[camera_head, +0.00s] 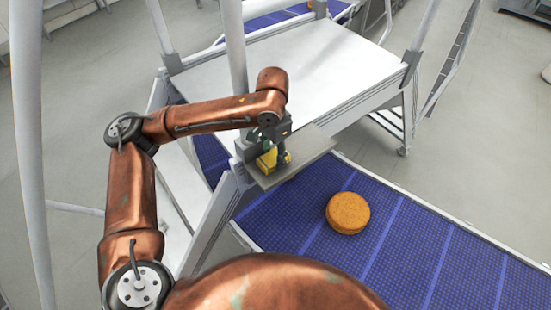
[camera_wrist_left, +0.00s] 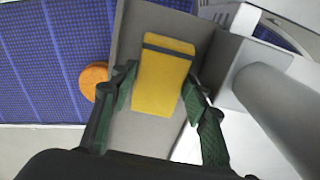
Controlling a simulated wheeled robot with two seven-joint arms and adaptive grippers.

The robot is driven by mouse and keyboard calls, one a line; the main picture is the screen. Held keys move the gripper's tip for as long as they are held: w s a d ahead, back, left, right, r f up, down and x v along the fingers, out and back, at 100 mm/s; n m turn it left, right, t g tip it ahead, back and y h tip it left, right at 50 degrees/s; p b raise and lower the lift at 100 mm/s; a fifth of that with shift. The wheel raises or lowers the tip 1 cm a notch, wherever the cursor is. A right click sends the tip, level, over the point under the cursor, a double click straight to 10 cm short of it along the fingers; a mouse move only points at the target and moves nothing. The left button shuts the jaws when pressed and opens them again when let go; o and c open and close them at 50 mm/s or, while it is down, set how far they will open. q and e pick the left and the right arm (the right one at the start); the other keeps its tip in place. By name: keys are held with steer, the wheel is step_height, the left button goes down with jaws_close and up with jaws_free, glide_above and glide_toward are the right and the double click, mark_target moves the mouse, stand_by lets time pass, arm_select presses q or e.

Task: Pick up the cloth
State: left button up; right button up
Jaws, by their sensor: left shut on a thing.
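The cloth is a yellow folded block with a dark band near one end. In the left wrist view the cloth (camera_wrist_left: 164,78) lies between the two green-padded fingers, over a small grey shelf (camera_wrist_left: 140,127). In the head view the cloth (camera_head: 266,162) is partly hidden by my left gripper (camera_head: 276,158), low over the same shelf (camera_head: 314,148). My left gripper is shut on the cloth. I cannot tell whether the cloth still touches the shelf. My right gripper is in neither view.
An orange-brown round (camera_head: 348,212) sits on the blue conveyor belt (camera_head: 420,250), right of the shelf. A white table (camera_head: 310,65) stands behind. White posts and a rail (camera_head: 213,225) stand close to my left arm. The belt right of the round is clear.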

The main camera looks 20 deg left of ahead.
arm_select(q)
step_height(320, 180, up, 2)
steer(key=shift+r, duration=0.2)
steer(key=s+a+r+b, duration=0.4)
steer(key=s+a+r, duration=0.3)
steer(key=s, duration=0.5)
step_height(320, 180, up, 3)
steer(key=shift+f, duration=0.15)
steer(key=shift+a, duration=0.1)
